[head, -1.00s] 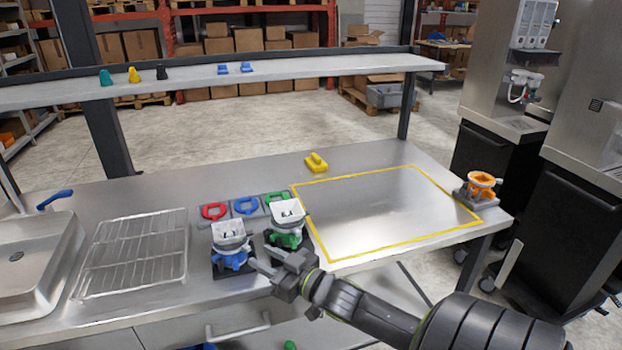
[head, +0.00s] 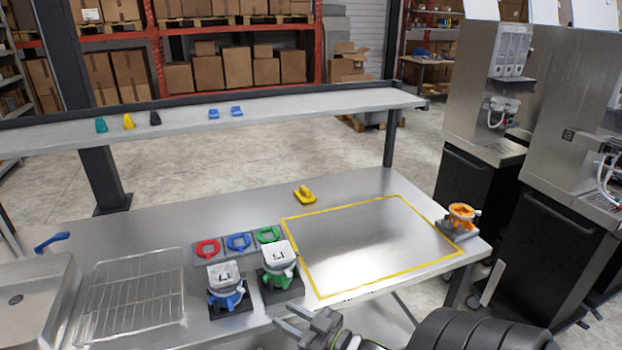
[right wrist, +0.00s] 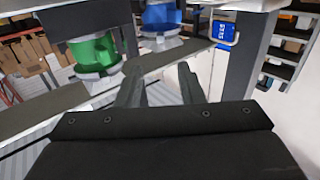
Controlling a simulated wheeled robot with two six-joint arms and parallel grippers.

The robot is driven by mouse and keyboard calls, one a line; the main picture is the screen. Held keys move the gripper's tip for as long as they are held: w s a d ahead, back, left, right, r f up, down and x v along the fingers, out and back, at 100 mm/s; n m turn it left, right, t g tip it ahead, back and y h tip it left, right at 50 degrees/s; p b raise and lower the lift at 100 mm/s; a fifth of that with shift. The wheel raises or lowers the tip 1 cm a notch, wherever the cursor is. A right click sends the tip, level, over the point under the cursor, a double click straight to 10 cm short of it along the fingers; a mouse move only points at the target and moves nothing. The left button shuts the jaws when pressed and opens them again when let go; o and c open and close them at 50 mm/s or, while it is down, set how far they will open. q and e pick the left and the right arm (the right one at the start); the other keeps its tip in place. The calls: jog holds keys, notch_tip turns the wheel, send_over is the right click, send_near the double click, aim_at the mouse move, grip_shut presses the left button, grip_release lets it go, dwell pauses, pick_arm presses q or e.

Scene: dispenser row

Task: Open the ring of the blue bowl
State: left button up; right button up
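The blue bowl (head: 226,298) sits under a white square top on a dark base near the front edge of the table. It also shows upside down at the top of the right wrist view (right wrist: 160,18). Whether its ring is open or closed is too small to tell. The green bowl (head: 279,275) stands just to its right. My right gripper (head: 283,314) is open and empty, in front of and to the right of the blue bowl, apart from it. Its two spread fingers show in the right wrist view (right wrist: 160,82). My left gripper is not in view.
Red (head: 207,248), blue (head: 239,242) and green (head: 268,235) rings lie in a row behind the bowls. A wire rack (head: 130,295) lies left. A yellow-outlined area (head: 360,240) on the right is clear. An orange bowl (head: 461,214) stands at the right end.

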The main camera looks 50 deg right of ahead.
jog(key=shift+s+d, duration=0.15)
jog(key=shift+s, duration=1.15)
jog(key=shift+s+d, duration=0.15)
jog(key=shift+s, duration=1.15)
